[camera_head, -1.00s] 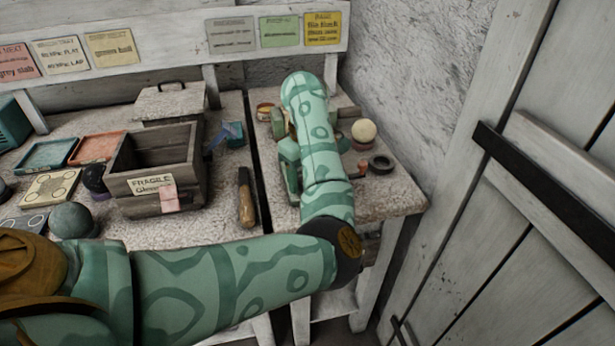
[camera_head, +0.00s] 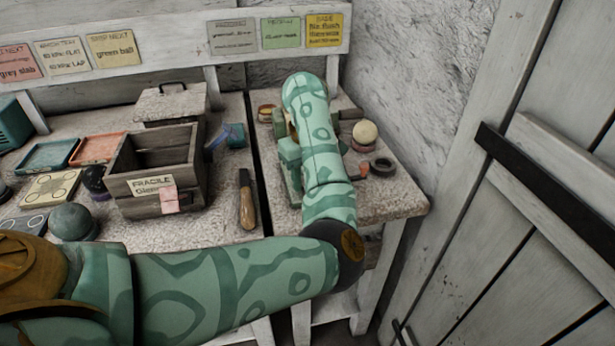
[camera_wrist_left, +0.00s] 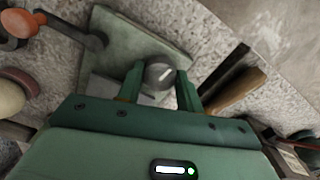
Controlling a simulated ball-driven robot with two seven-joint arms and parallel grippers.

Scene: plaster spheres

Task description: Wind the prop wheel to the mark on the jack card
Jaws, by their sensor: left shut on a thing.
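In the left wrist view a round grey wheel (camera_wrist_left: 159,72) with a short white line on its face stands at a green plate (camera_wrist_left: 130,48). I take it for the prop wheel. My left gripper (camera_wrist_left: 161,84) is shut on it, one finger on each side. The white line slants up to the right. In the head view my left arm covers the gripper and wheel; part of a green device (camera_head: 288,158) shows beside the arm. A yellow card (camera_head: 324,30) hangs above; I cannot tell which card is the jack card. My right gripper is not in view.
A wooden crate (camera_head: 194,166) and a wood-handled tool (camera_head: 246,199) lie left of the table gap. A door (camera_head: 520,230) bounds the right.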

